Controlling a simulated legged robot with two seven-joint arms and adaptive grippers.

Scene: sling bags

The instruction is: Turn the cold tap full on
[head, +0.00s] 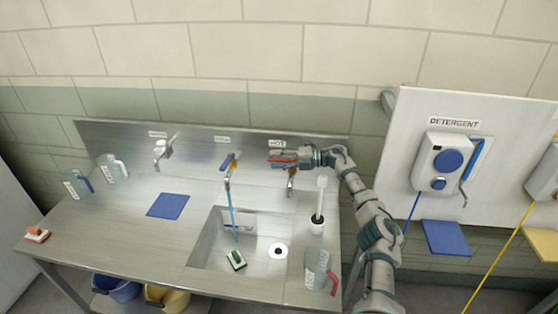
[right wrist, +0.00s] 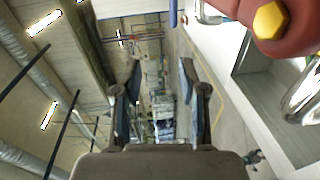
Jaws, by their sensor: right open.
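The cold tap's blue lever (head: 228,161) is on the steel back panel, under a small label. A thin blue stream (head: 232,212) runs from its spout into the sink (head: 207,236). My right gripper (head: 277,158) is open and points left, to the right of the cold tap and apart from it. It is at the hot tap, whose red lever (head: 284,159) overlaps it in the head view. In the right wrist view the red lever (right wrist: 285,28) is beside the open fingers (right wrist: 160,100), with nothing between them. Contact with it cannot be told. My left gripper is not in view.
A third tap (head: 160,149) stands further left. A brush in a holder (head: 317,222) and a clear jug (head: 317,270) stand right of the sink. A green-topped scrubber (head: 236,260) lies in it. A blue cloth (head: 168,205) lies left. A detergent dispenser (head: 447,160) hangs right.

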